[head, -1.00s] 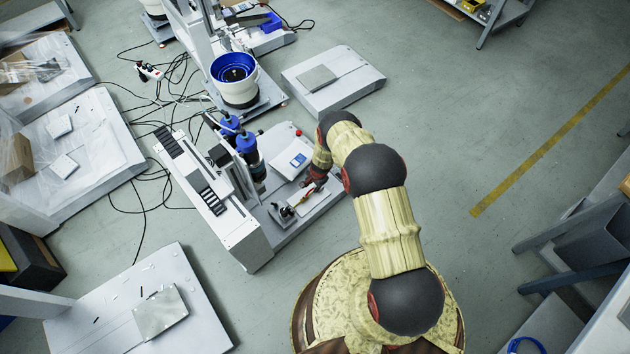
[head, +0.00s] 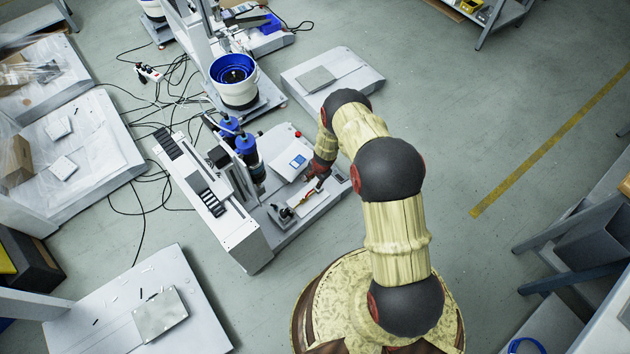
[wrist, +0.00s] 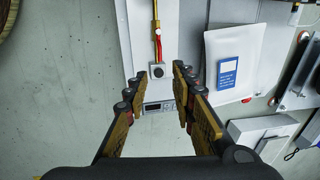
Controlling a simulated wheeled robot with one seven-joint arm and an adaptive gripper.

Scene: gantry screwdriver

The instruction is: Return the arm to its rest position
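My gripper (wrist: 160,80) is open in the wrist view, its two fingers apart with nothing between them. In the head view my gripper (head: 314,174) hangs over the right part of the gantry machine's grey base (head: 262,238), and its fingers are small there. The gantry screwdriver (head: 246,150) with blue-topped spindles stands left of it. A thin tool with red and gold parts (wrist: 158,38) lies on the base ahead of the fingertips, apart from them; it also shows in the head view (head: 297,206).
A white sheet with a blue label (wrist: 228,70) lies right of the fingers in the wrist view. A white-and-blue bowl feeder (head: 236,82) stands behind the machine. A low grey platform (head: 350,80) is at the back. Open floor (head: 470,130) lies to the right.

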